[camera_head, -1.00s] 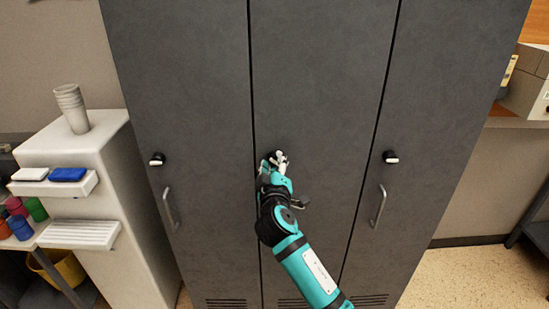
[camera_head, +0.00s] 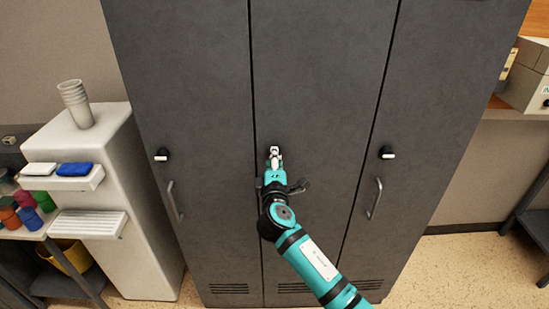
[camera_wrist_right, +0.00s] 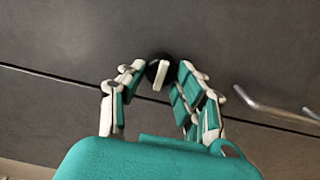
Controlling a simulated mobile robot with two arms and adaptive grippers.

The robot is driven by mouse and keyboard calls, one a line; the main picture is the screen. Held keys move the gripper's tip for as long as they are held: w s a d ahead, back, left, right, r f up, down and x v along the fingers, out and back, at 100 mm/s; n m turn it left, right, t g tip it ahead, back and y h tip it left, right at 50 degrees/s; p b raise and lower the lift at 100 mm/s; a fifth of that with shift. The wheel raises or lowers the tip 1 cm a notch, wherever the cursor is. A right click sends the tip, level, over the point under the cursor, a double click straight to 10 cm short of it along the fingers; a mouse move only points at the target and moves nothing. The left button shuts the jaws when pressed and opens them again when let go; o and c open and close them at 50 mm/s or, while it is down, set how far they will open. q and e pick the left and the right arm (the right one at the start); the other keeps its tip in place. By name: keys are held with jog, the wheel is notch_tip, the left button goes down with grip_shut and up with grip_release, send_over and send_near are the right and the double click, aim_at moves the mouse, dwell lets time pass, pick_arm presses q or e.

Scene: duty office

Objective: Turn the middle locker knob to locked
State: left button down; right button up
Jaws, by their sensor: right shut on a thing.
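The middle locker (camera_head: 322,80) is a dark grey door between two others. Its knob, black with a pale bar, shows in the right wrist view (camera_wrist_right: 159,73) between my fingertips; the bar stands roughly across the door seam. In the head view my gripper mostly hides this knob. My right gripper (camera_head: 274,156) is shut on the knob, its white and teal fingers on both sides of it in the right wrist view (camera_wrist_right: 158,80). My left gripper is not in view.
The left door has a knob (camera_head: 161,154) and handle (camera_head: 174,201); the right door has a knob (camera_head: 387,153) and handle (camera_head: 374,198). A metal handle (camera_wrist_right: 275,108) lies near my fingers in the wrist view. A white cabinet with cups (camera_head: 76,103) stands left.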

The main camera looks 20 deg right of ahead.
dwell(0.5)
jog(key=o, duration=1.1)
jog(key=shift+o, duration=0.2)
jog(key=shift+s, duration=0.1)
jog(key=v, duration=1.2)
